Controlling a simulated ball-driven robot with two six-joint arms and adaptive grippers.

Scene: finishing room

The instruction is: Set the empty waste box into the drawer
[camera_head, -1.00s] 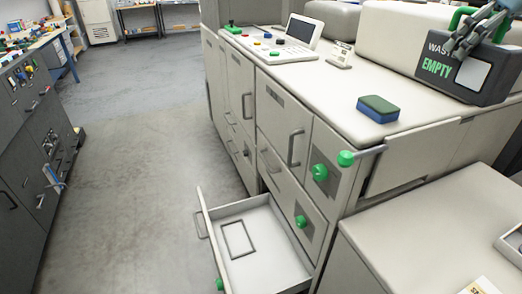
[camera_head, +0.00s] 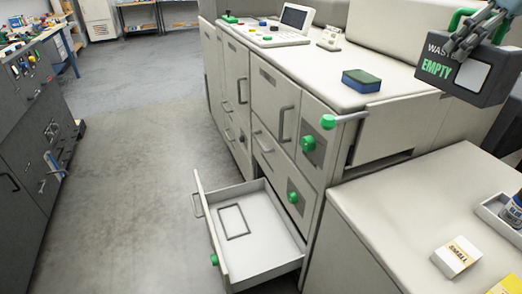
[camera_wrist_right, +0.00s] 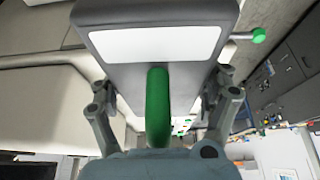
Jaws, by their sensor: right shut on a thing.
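The dark grey waste box (camera_head: 466,78), marked "EMPTY" in green, hangs at the upper right of the head view. My right gripper (camera_head: 470,38) is shut on its green handle, and the box is held above the machine's top. In the right wrist view the gripper (camera_wrist_right: 160,110) straddles the green handle (camera_wrist_right: 158,105), with the box's white label panel (camera_wrist_right: 155,44) beyond. The open drawer (camera_head: 263,265) sticks out low from the machine front, empty, with a dark rectangular outline on its floor. The box and drawer are well apart. My left gripper is out of view.
A green-and-blue sponge (camera_head: 362,79) lies on the machine top (camera_head: 330,75). A green knob on a bar (camera_head: 328,121) juts out at the machine's corner. A counter (camera_head: 400,205) at lower right carries a small labelled box (camera_head: 457,257). The grey floor (camera_head: 125,190) left of the drawer is clear.

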